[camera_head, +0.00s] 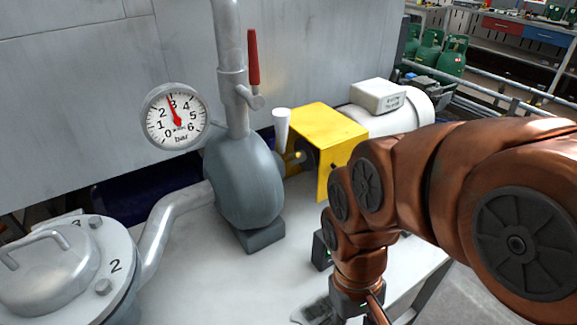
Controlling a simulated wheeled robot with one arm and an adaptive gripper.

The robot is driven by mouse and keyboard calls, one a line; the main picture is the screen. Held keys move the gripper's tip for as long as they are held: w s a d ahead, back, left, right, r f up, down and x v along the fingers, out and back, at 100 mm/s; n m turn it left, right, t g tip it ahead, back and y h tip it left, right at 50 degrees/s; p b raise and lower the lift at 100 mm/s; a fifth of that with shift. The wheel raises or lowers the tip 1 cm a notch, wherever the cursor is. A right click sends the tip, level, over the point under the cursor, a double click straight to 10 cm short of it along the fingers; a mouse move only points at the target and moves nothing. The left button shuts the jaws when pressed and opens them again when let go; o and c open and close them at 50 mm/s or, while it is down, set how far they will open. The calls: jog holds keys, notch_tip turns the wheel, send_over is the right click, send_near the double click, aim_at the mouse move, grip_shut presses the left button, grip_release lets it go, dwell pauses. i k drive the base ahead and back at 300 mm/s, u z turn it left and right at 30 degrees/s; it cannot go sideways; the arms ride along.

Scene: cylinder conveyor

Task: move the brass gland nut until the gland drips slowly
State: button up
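The brass gland nut (298,157) shows as a small brass-coloured bit on the shaft between the grey pump (243,180) and the yellow guard (328,130). It is partly hidden, and it is too small to tell its shape or its position on the thread. No drip can be made out at the gland. My copper-coloured arm comes in from the right and bends down in front of the bench. My gripper (350,302) is at the bottom edge, low and well apart from the nut. Its fingers cannot be made out clearly, so its opening does not show.
A pressure gauge (176,116) points near 3 bar. A red-handled valve (253,60) sits on the upright pipe. A white funnel cup (282,128) stands close above the gland. A white motor (395,105) is behind the guard. A lidded grey vessel (60,270) stands at left.

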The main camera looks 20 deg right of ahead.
aim_at(292, 158)
jog(key=k, duration=1.05)
jog(key=u, duration=0.75)
jog(key=i, duration=0.3)
jog(key=z, duration=0.05)
